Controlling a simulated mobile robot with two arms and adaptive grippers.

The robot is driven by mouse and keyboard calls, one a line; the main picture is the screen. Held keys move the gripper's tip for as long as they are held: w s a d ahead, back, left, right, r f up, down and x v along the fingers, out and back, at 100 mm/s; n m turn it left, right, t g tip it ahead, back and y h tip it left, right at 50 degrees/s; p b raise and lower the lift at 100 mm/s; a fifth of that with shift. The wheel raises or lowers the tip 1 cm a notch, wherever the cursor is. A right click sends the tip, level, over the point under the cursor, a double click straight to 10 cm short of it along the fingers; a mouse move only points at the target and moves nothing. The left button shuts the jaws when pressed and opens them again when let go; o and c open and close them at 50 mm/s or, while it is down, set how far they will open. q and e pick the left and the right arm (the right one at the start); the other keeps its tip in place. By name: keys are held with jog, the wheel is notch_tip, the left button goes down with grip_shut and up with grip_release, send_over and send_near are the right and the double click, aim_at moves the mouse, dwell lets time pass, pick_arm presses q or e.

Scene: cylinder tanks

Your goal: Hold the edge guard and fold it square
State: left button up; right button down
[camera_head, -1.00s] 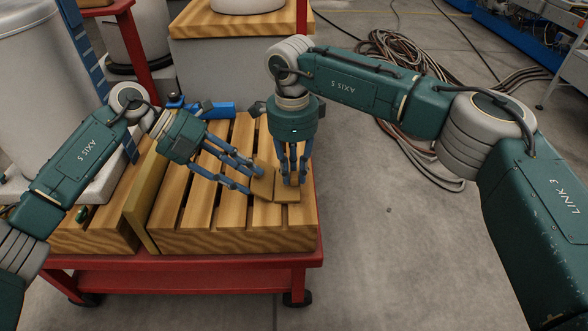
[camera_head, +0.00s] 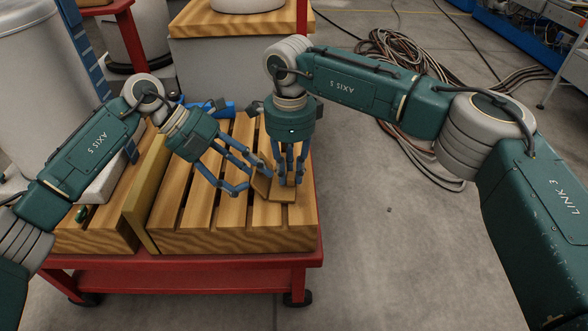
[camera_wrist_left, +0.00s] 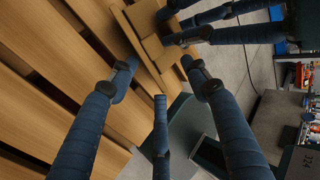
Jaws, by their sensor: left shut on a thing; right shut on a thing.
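The edge guard (camera_head: 274,194) is a tan, folded cardboard-like piece near the right front corner of a slatted wooden pallet. In the head view, one flap lies low and the other stands tilted up at its left. It also shows at the top of the left wrist view (camera_wrist_left: 152,48). My left gripper (camera_head: 248,178) reaches in from the left, its blue fingers shut on the raised flap. My right gripper (camera_head: 291,182) points down, shut on the guard from above. Fingers hide part of the guard and the exact contacts.
The pallet (camera_head: 182,238) sits on a red cart (camera_head: 190,283). An upright tan board (camera_head: 138,205) stands at its left. A blue tool (camera_head: 218,107) lies at the back. Cables (camera_head: 425,75) lie on the floor at right.

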pick_arm(q)
jog(key=shift+w+a+r, duration=0.15)
jog(key=shift+w, duration=0.1)
jog(key=shift+a+r, duration=0.25)
jog(key=shift+a, duration=0.05)
jog(key=v, duration=0.5)
jog(key=shift+a+r, duration=0.1)
jog(key=shift+a, duration=0.05)
dwell(0.5)
